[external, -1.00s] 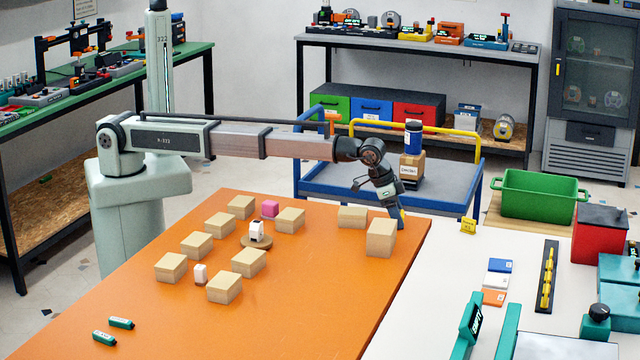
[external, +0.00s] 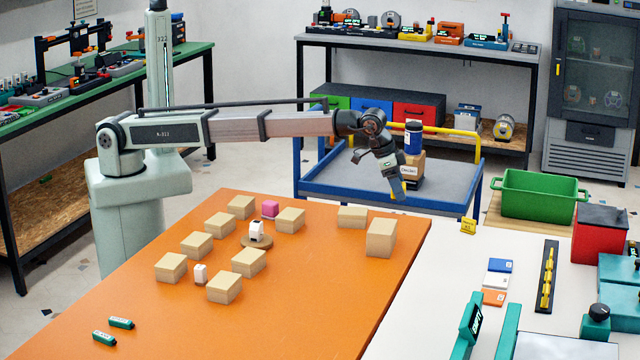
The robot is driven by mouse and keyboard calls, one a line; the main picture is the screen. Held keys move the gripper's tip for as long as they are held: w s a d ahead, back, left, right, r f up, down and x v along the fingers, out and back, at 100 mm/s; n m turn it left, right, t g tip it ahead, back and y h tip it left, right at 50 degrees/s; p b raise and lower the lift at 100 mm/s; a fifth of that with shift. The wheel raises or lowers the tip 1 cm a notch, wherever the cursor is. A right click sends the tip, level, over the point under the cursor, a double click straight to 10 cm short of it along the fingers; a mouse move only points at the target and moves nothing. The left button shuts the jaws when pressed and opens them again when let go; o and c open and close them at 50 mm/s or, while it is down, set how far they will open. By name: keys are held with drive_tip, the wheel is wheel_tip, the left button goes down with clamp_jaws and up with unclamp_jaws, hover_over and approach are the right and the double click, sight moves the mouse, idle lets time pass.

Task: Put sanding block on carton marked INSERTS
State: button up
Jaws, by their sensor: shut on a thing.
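My gripper (external: 399,190) points down and slightly right, raised above the far right part of the orange table. Several plain tan cartons stand on the orange table; no INSERTS marking is readable on the sides I see. The tallest carton (external: 381,238) is just below and left of the gripper, and a lower carton (external: 352,217) stands left of it. The gripper is apart from both.
More cartons (external: 222,287) cluster at the table's middle left, around a white item on a round wooden disc (external: 257,242). Behind the gripper is a blue trolley (external: 340,178) with a labelled box. The orange table's front is mostly clear.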

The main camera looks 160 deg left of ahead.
drive_tip(key=shift+w+d+r, duration=0.15)
drive_tip(key=shift+w+r, duration=0.05)
drive_tip(key=shift+r, duration=0.2)
drive_tip(key=w+d+r+m, duration=0.2)
drive_tip(key=w+d+r, duration=0.6)
drive_tip(key=w+d, duration=0.3)
drive_tip(key=t, duration=0.1)
approach(388, 227)
drive_tip(key=shift+m+h, duration=0.3)
drive_tip(key=shift+m, duration=0.1)
drive_tip(key=shift+a+x, duration=0.15)
drive_tip(key=shift+x, duration=1.35)
drive_tip(key=shift+a+x, duration=0.2)
drive_tip(key=shift+x, duration=1.3)
drive_tip(key=shift+s, duration=0.1)
drive_tip(key=o, duration=1)
drive_tip(key=shift+o, duration=0.2)
drive_tip(key=v, duration=1.2)
